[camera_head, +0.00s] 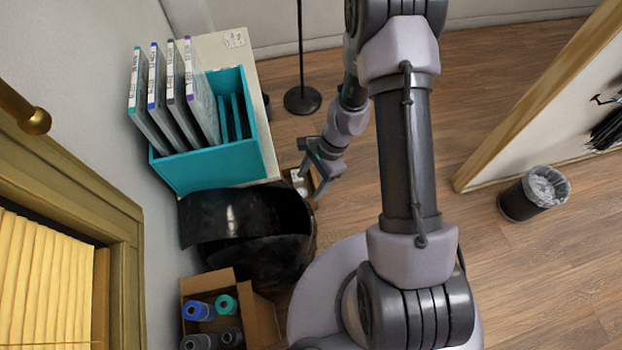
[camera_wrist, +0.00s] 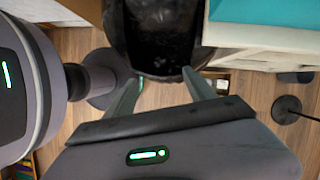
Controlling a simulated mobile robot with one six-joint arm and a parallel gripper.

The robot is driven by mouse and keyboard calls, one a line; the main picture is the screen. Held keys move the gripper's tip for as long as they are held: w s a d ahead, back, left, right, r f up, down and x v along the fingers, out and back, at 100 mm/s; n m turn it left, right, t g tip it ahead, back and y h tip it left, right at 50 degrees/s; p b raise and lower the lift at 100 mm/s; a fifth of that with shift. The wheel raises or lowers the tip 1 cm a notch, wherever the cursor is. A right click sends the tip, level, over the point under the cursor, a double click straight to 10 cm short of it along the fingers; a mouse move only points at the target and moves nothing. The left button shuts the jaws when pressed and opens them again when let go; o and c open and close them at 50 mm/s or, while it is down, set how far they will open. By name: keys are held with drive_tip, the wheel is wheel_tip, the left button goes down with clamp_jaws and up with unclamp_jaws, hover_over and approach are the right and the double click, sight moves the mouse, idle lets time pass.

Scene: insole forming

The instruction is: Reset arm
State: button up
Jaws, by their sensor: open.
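My gripper (camera_head: 308,179) hangs left of my arm's main link in the head view, just right of the white stand that carries the teal rack. In the wrist view its two fingers (camera_wrist: 162,92) are spread apart with nothing between them. The wrist view shows a black glossy bin (camera_wrist: 158,40) beyond the fingertips. My arm is folded, with its large grey link upright through the middle of the head view.
A teal rack (camera_head: 210,172) holds several upright panels on a white stand (camera_head: 262,128). A black bin (camera_head: 247,225) and a cardboard box (camera_head: 262,320) with rolls stand below it. A lamp base (camera_head: 302,100) is behind; a waste bin (camera_head: 533,194) is right. Open floor lies at right.

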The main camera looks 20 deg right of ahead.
wheel_tip(320, 180, up, 18)
drive_tip(key=w+a+n+t+b, duration=0.1)
drive_tip(key=w+a+n+t, duration=0.1)
drive_tip(key=n, duration=0.2)
drive_tip(key=s+r+n+t+h+b, duration=0.1)
drive_tip(key=s+r+n+t, duration=0.3)
drive_tip(key=s+r, duration=1.1)
wheel_tip(320, 180, up, 2)
drive_tip(key=n+h, duration=0.1)
drive_tip(key=n, duration=0.1)
drive_tip(key=shift+d+n+t, duration=0.15)
drive_tip(key=shift+n+t, duration=0.25)
drive_tip(key=shift+w, duration=0.1)
